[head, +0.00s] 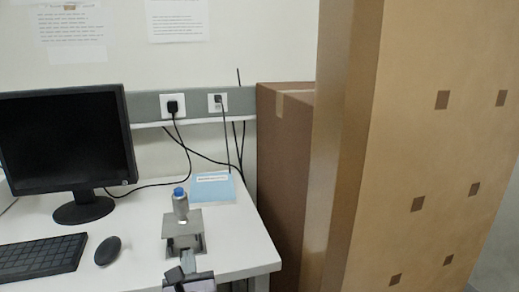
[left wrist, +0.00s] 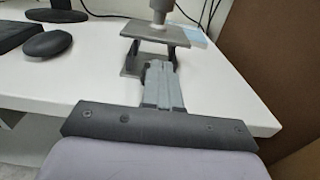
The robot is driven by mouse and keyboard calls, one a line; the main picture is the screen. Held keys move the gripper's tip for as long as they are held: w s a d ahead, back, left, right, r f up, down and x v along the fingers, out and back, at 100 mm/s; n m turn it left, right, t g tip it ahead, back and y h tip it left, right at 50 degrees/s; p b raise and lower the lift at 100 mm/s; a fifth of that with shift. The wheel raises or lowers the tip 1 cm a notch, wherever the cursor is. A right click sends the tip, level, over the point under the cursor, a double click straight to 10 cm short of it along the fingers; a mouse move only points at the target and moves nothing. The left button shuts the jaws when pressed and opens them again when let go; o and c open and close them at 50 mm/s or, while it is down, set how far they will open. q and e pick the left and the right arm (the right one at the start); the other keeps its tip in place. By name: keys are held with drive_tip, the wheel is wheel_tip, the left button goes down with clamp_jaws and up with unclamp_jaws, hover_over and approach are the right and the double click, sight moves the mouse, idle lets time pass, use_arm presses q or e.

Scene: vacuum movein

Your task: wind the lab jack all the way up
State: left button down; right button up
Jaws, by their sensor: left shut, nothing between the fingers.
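The lab jack (head: 184,222) stands on the white desk near its right end, with a grey top plate and a gap between plate and base. It also shows in the left wrist view (left wrist: 157,36). A metal cylinder with a blue cap (head: 180,203) stands upright on its top plate. My left gripper (head: 188,262) is at the jack's near side, its fingers together and empty. In the left wrist view the fingertips (left wrist: 159,68) overlap the jack's front below the plate; whether they touch it I cannot tell. The jack's knob is not clearly visible. My right gripper is out of view.
A monitor (head: 66,140), keyboard (head: 40,258) and mouse (head: 108,250) occupy the desk's left. A light blue booklet (head: 213,188) lies behind the jack. Tall cardboard boxes (head: 410,150) stand close along the right. Black cables hang at the wall.

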use_arm(q)
drive_tip(key=shift+v, duration=1.9)
drive_tip(key=shift+r, duration=0.1)
drive_tip(key=s+a+f+n+g+h, duration=0.1)
drive_tip(key=s+f+n+g+h, duration=0.2)
drive_tip(key=s+f+n, duration=0.35)
drive_tip(key=s+a+f+n+g+h, duration=0.1)
drive_tip(key=s+f+n+g+h, duration=0.15)
drive_tip(key=f+n, duration=0.65)
drive_tip(key=s+a+f+n+h, duration=0.1)
drive_tip(key=s+a+f+n, duration=0.1)
drive_tip(key=s+f+n, duration=0.2)
drive_tip(key=s+a+f+n+g, duration=0.1)
drive_tip(key=s+f+n, duration=0.3)
drive_tip(key=s+n, duration=0.4)
drive_tip(key=a+n, duration=0.1)
drive_tip(key=n, duration=0.2)
drive_tip(key=shift+s+a+h, duration=0.2)
drive_tip(key=shift+s+h, duration=0.15)
drive_tip(key=shift+f, duration=0.15)
